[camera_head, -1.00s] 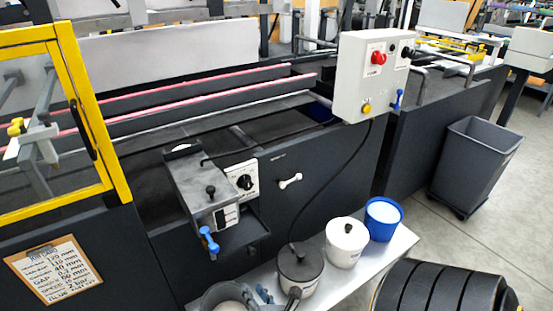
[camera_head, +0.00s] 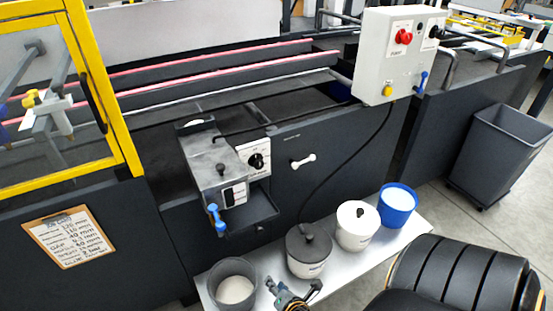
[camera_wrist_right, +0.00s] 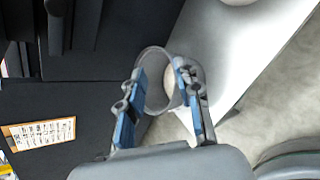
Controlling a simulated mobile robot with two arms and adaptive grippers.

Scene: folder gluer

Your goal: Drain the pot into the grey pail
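The grey pail (camera_head: 232,287) stands on the bench's left end, below the pot, with pale material inside. My right gripper (camera_head: 276,287) is just right of the pail and appears empty. In the right wrist view its blue-padded fingers (camera_wrist_right: 158,104) are spread apart, with the pail (camera_wrist_right: 153,62) beyond them. Whether they touch the pail is unclear. My left gripper is not in view.
A dark bin (camera_head: 500,153) stands on the floor at right.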

